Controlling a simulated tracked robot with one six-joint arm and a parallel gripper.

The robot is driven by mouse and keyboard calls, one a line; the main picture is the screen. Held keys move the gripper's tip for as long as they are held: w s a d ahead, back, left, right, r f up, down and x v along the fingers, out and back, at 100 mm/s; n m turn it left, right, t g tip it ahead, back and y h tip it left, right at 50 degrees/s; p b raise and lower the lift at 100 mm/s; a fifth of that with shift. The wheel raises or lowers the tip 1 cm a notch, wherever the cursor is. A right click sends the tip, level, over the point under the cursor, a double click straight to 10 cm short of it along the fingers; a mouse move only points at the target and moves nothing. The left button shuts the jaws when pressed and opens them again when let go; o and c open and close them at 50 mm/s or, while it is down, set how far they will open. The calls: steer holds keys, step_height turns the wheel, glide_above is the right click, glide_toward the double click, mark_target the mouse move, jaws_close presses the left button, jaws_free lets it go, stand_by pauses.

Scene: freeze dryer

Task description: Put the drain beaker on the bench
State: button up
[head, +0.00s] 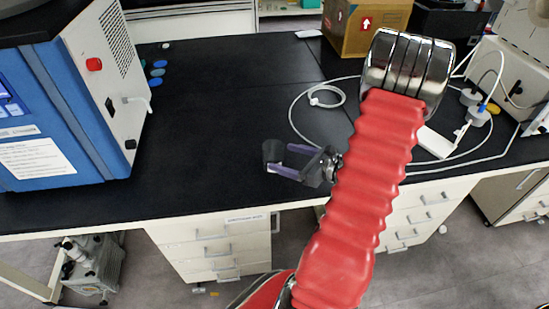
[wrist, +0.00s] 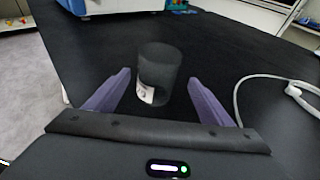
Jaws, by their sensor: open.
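The drain beaker (wrist: 160,68) is a dark, see-through cylinder with a small white label low on its side. It looks upright against the black bench top (wrist: 225,60) in the wrist view. My gripper (wrist: 159,80) is open, with one purple finger on each side of the beaker's near part. I cannot tell whether either finger touches it. In the head view the beaker (head: 272,150) shows small and dark at the tips of my gripper (head: 281,157), over the black bench (head: 220,110). Its base is hard to make out there.
A blue and white machine (head: 85,100) stands at the left of the bench. A white tube (head: 295,105) loops on the right, near a cardboard box (head: 360,28) and bottles (head: 478,115). The bench middle is clear. Its front edge (head: 200,212) runs above drawers.

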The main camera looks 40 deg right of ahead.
mark_target(265, 152)
steer(key=shift+x, duration=1.9)
steer(key=shift+a+x, duration=0.1)
steer(key=shift+x, duration=0.9)
steer(key=shift+a+x, duration=0.15)
steer(key=shift+x, duration=0.85)
steer(key=shift+w+a+f, duration=0.1)
steer(key=shift+w, duration=0.5)
steer(key=shift+c, duration=0.4)
steer(key=c, duration=1.2)
